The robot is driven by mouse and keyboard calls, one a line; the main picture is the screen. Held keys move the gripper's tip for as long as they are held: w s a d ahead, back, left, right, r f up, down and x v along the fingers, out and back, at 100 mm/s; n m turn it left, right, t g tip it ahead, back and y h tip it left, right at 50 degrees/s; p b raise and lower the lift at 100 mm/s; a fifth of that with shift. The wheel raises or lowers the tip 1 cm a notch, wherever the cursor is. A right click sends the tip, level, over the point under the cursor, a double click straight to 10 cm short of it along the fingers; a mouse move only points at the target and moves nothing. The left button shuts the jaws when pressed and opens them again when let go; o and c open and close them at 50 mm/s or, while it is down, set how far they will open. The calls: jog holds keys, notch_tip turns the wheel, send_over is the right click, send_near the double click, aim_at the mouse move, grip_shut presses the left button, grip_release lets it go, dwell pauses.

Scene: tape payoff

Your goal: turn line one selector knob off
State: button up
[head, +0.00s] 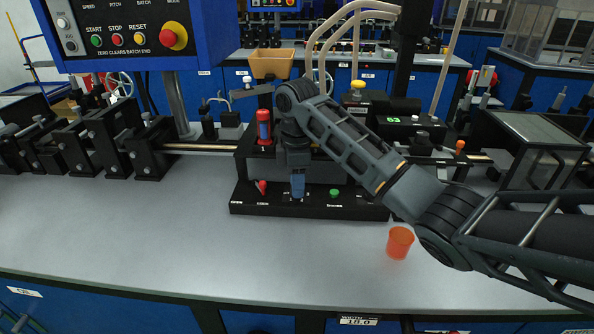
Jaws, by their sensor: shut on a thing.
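A black control panel (310,208) sits at the front foot of the machine in the middle of the bench. My gripper (298,194) points straight down at the panel's middle, its blue fingers closed together. It is shut on a small part there that looks like the selector knob; the fingers hide the part and its pointing direction. A red control (262,187) stands on the panel to the left of my gripper, and a green button (334,193) stands to its right. The small white labels on the panel are too small to read surely.
An orange cup (399,242) stands on the grey bench (150,235), right of the panel and close under my arm. Black roller brackets (140,150) line the left. A blue button box (140,35) hangs upper left.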

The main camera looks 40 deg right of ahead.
jog(key=m+p, duration=0.4)
jog(key=shift+a+r+p, duration=0.1)
jog(key=shift+r+p, duration=0.1)
jog(key=shift+p, duration=0.15)
jog(key=shift+f+m+p, duration=0.2)
jog(key=shift+m+p, duration=0.75)
jog(key=shift+m, duration=0.75)
jog(key=o, duration=1)
jog(key=shift+o, duration=0.2)
jog(key=r, duration=0.7)
jog(key=shift+d, duration=0.25)
jog(key=shift+a+r, duration=0.1)
jog(key=shift+r, duration=0.3)
